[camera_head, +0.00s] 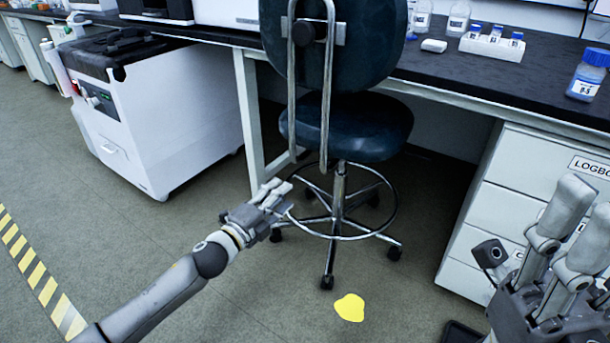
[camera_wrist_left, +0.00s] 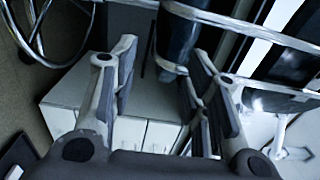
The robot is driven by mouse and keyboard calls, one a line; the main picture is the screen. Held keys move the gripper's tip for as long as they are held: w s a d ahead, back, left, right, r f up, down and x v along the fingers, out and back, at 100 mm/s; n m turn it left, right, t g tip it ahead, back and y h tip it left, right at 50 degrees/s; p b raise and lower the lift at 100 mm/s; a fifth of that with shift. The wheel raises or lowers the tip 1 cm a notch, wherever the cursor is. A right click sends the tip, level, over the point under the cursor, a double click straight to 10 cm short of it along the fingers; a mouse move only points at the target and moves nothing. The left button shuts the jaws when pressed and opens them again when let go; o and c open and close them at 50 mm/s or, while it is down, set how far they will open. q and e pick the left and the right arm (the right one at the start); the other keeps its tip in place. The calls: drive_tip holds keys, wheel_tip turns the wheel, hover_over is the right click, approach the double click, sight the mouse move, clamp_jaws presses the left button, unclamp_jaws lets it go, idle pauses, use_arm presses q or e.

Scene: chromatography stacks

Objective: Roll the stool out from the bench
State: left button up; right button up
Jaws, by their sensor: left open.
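The stool (camera_head: 355,130) has a dark blue round seat and backrest, a chrome bar frame behind the backrest, a foot ring and a base on casters. It stands upright at the bench (camera_head: 440,85), its backrest towards me. My left gripper (camera_head: 282,190) is open, low beside the foot ring's left side in the head view; contact cannot be told. In the left wrist view, its spread fingers (camera_wrist_left: 165,62) have chrome bars beyond them and the foot ring at top left. My right gripper (camera_head: 535,235) is open and empty at the lower right.
A white wheeled cabinet (camera_head: 160,115) stands left of the stool, and white drawers (camera_head: 510,190) stand to its right. A yellow patch (camera_head: 349,307) lies on the floor before the casters. Bottles and a vial rack (camera_head: 492,45) are on the bench. Floor left of my arm is clear.

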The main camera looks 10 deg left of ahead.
sight(307, 172)
use_arm(q)
drive_tip(key=b+x, duration=0.2)
drive_tip(key=x, duration=1.1)
drive_tip(key=shift+w+d+b, duration=0.1)
drive_tip(key=shift+w+b, duration=0.2)
drive_tip(key=shift+w, duration=0.1)
drive_tip(key=shift+c, duration=0.3)
drive_tip(key=shift+f, duration=0.1)
clamp_jaws()
